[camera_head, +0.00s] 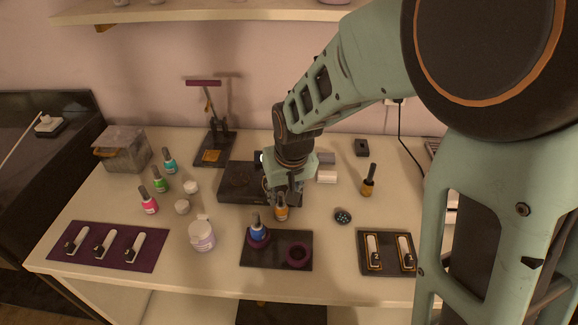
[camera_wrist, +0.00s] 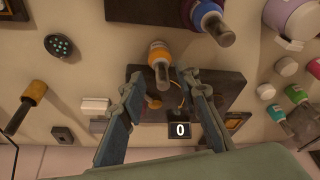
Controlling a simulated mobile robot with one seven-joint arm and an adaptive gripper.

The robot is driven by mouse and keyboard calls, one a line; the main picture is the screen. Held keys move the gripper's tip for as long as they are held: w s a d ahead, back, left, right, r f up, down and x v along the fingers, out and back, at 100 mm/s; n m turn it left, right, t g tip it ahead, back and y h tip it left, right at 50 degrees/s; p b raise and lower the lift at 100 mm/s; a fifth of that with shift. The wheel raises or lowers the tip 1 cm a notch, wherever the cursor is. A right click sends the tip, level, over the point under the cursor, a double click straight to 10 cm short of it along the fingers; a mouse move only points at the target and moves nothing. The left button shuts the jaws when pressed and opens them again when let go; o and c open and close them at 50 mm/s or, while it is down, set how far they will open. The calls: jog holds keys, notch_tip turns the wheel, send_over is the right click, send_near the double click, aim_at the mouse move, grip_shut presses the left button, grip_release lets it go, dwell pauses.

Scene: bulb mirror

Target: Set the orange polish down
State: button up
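The orange polish (camera_head: 281,210) stands upright on the table, in front of the black scale (camera_head: 232,184). In the wrist view the orange polish (camera_wrist: 159,54) has its grey cap pointing between my fingertips. My gripper (camera_head: 282,190) is just above and behind it. In the wrist view my gripper (camera_wrist: 162,80) has its two fingers apart, with gaps on both sides of the cap. The scale (camera_wrist: 225,83) lies beneath the fingers and its display (camera_wrist: 180,130) reads 0. In the head view the gripper partly hides the cap and scale.
A dark tray (camera_head: 276,262) in front holds the blue polish (camera_head: 258,233) in one purple ring; the other ring (camera_head: 298,256) is empty. An amber bottle (camera_head: 368,182) and a dark round item (camera_head: 343,216) stand right. A white jar (camera_head: 202,236) and several polishes stand left.

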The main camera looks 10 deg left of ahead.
aim_at(281, 205)
jog(key=shift+x, duration=3.95)
jog(key=shift+c, duration=0.4)
grip_shut()
jog(key=shift+r, duration=0.2)
